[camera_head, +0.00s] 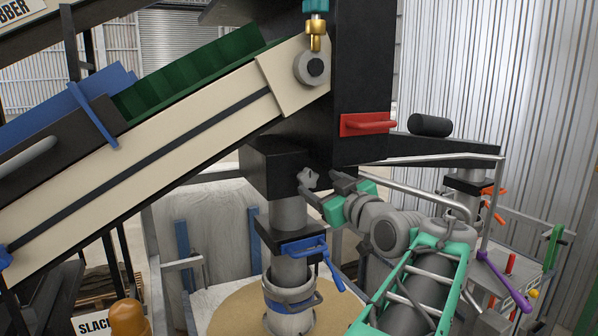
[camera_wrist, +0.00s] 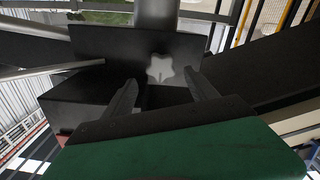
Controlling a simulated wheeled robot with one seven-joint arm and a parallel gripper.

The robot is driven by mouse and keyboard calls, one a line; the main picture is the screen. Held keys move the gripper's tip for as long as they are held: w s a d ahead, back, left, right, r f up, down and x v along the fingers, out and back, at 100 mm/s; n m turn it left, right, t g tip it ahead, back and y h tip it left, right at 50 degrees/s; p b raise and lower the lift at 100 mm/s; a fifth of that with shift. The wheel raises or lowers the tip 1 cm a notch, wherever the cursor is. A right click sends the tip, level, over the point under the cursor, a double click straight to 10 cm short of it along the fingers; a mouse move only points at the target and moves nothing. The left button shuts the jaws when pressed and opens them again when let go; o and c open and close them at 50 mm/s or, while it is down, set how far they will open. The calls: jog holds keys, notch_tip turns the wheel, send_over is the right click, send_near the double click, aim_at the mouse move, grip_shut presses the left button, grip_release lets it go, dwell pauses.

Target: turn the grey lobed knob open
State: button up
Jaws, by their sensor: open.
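The grey lobed knob (camera_head: 307,179) sits on the lower part of a black housing (camera_head: 272,165), above a grey vertical pipe. In the wrist view the knob (camera_wrist: 159,68) shows its star-like lobes face-on against the dark housing. My gripper (camera_head: 322,185) is just right of the knob in the head view, its fingers pointing towards it. I see no contact with the knob.
A blue lever handle (camera_head: 310,248) is on the pipe below the knob. A red handle (camera_head: 366,124) juts from the black column above. A sloping cream conveyor (camera_head: 150,150) fills the left side. Metal rails and a purple lever (camera_head: 503,280) stand on the right.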

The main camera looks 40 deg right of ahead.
aim_at(310, 180)
jog(key=p+x, duration=0.2)
jog(key=x, duration=0.5)
jog(key=shift+a+f, duration=0.1)
jog(key=shift+f, duration=0.05)
jog(key=c, duration=1.4)
